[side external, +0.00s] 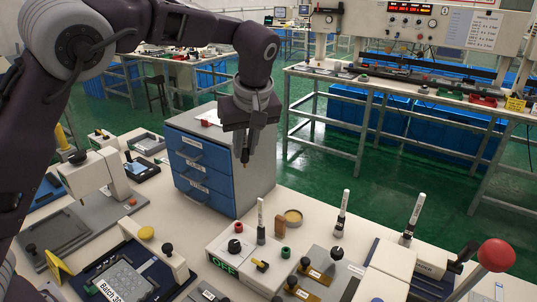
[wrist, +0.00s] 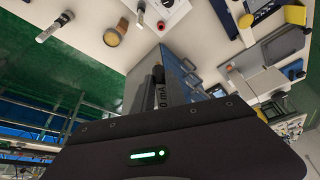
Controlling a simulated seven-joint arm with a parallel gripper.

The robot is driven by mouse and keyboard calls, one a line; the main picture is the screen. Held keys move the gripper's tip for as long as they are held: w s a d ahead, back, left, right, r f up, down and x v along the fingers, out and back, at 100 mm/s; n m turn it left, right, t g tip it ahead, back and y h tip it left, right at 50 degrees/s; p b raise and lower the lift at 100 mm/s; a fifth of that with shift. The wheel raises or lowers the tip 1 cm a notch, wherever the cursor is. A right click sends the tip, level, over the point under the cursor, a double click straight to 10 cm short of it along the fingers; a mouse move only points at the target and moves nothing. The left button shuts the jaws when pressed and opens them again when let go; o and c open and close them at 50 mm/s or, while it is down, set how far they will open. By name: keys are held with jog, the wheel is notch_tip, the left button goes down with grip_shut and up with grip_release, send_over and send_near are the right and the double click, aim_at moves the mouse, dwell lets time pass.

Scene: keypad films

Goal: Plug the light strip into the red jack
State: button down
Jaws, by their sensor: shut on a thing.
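My gripper (side external: 246,140) is raised beside the blue drawer cabinet, pointing down above the bench. It is shut on a slim dark plug (side external: 246,157), which hangs down with a small tip below the fingers. In the wrist view the plug (wrist: 159,90) stands between the fingers and carries a pale label ending in "0 mA". A white control box (side external: 238,250) with a black knob and a green "OFF" marking is on the bench, below the gripper.
The blue drawer cabinet (side external: 205,165) stands close behind the gripper. Upright white-labelled sticks (side external: 342,212), a green ring (side external: 286,252) and a round tan dish (side external: 293,216) are on the bench. A red ball-topped lever (side external: 496,255) rises at the right.

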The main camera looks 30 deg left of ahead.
jog(key=a+f+n, duration=0.2)
jog(key=a+f, duration=0.1)
jog(key=f, duration=0.9)
jog(key=shift+s+f+g, duration=0.15)
jog(key=shift+g, duration=0.25)
jog(key=shift+f, duration=2.9)
jog(key=shift+f, duration=1.4)
jog(key=c, duration=1.3)
grip_release()
